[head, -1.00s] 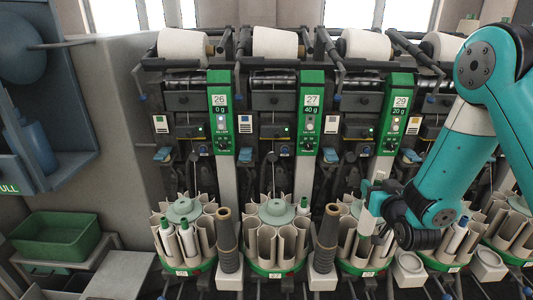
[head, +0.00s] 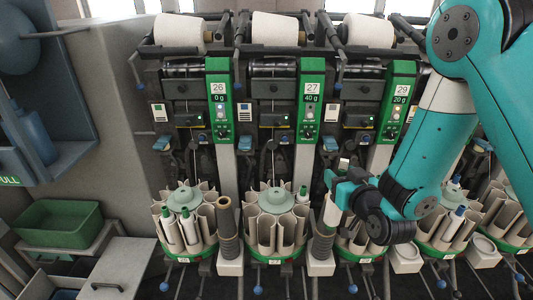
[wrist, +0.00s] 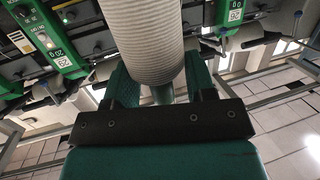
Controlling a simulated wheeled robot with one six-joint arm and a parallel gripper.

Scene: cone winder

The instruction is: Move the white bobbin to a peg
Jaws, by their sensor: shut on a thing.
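The white bobbin shows in the wrist view as a wide, ribbed off-white cylinder (wrist: 140,40) between the two green fingers. My gripper (wrist: 155,88) is shut on it. In the head view my gripper (head: 337,187) is in front of the unit marked 29, above its round magazine (head: 372,254). A white end of the bobbin (head: 333,212) shows below the fingers; the fingers hide its middle. I cannot make out a bare peg for certain.
Dark ribbed cones stand on white blocks beside the magazines, one left (head: 228,232) and one below my gripper (head: 322,243). Empty-looking ringed blocks (head: 404,258) sit to the right.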

